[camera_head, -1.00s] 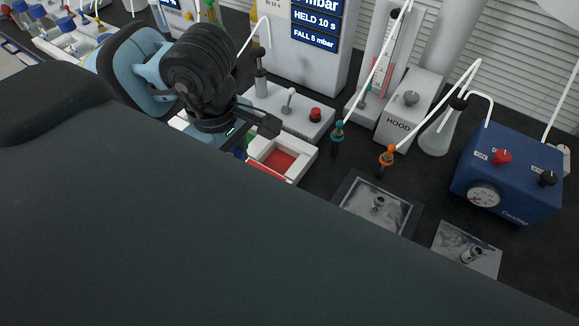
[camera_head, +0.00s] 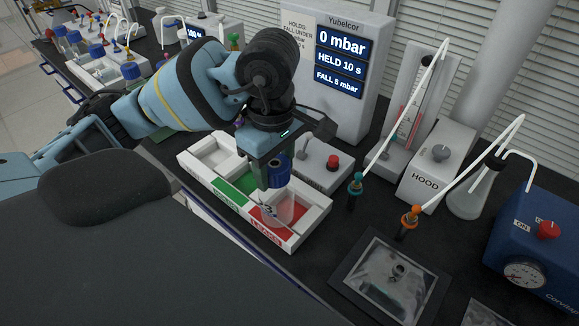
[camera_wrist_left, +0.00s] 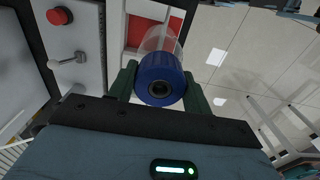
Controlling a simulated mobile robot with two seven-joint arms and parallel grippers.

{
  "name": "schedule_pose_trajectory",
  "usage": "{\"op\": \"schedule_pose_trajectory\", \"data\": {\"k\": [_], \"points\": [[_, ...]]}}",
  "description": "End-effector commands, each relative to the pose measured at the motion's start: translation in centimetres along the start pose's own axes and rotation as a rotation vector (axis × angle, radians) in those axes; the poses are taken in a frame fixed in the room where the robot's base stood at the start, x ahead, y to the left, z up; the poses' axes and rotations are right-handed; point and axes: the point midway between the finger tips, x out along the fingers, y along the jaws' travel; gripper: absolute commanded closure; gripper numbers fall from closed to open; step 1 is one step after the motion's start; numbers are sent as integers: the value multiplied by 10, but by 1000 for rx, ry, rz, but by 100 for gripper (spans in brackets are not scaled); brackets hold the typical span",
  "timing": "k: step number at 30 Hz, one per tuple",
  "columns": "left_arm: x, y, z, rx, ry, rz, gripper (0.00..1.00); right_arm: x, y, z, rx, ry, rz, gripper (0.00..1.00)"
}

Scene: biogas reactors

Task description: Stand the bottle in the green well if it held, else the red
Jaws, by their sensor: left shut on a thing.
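My left gripper (camera_head: 270,172) is shut on the bottle, a clear one with a blue cap (camera_head: 279,172), held upright by the cap. In the wrist view the cap (camera_wrist_left: 160,82) sits between the two green fingers. The clear body (camera_head: 277,207) shows in front of the red well (camera_head: 302,221); I cannot tell whether its base touches the well floor. The green well (camera_head: 236,186) is beside it to the left, partly hidden by the gripper. The display (camera_head: 340,62) reads 0 mbar, HELD 10 s, FALL 5 mbar. My right gripper is not in view.
The white tray (camera_head: 307,236) also has a pale well (camera_head: 213,160). A sign (camera_head: 298,33) says HOLDS: FALL UNDER, its number unreadable. A base with a red button (camera_head: 333,162) stands close behind. Teal (camera_head: 355,188) and orange (camera_head: 410,220) tube fittings stand right.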

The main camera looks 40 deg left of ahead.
Motion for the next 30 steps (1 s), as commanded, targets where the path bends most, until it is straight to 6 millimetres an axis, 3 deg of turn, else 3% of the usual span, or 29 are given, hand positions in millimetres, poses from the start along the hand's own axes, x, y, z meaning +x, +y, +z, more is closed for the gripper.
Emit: {"op": "schedule_pose_trajectory", "data": {"k": [6,17,24,30], "points": [[2,28,-2,0,-1,3,93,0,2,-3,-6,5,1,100],[3,39,-2,0,0,1,93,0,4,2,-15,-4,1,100],[35,39,-3,1,2,1,93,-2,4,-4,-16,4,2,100],[39,39,-3,1,1,2,93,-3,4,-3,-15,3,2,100]]}}
